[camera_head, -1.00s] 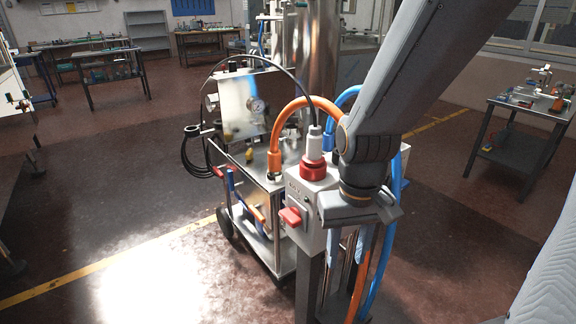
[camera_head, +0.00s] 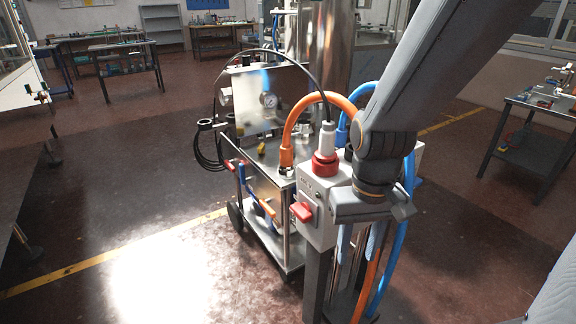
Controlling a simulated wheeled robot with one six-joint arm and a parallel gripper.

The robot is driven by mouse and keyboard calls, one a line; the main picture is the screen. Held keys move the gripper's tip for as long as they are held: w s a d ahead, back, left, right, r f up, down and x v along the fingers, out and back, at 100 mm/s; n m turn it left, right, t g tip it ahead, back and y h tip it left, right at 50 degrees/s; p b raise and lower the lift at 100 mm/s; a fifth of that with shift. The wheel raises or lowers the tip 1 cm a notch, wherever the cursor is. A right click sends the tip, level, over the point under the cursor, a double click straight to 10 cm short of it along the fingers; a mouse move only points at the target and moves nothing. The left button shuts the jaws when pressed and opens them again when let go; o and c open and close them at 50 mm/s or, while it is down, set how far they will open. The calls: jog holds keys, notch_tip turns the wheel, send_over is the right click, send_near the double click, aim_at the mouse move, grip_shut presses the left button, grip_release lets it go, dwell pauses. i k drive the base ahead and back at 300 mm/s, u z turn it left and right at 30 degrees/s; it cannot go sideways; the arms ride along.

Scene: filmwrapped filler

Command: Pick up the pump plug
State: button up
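The pump plug (camera_head: 327,137) is a light grey plug with a black cable at its top.
An orange hose (camera_head: 300,112) arches behind the plug, and blue hoses (camera_head: 391,258) hang right of my gripper. A red switch (camera_head: 303,212) sticks out of the box front. A steel tank stands behind. Floor left of the cart is clear; a table (camera_head: 540,125) stands at right.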

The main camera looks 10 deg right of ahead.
aim_at(326, 154)
jog(key=k, duration=0.4)
jog(key=u, duration=1)
jog(key=i, duration=1.45)
jog(key=z, duration=0.9)
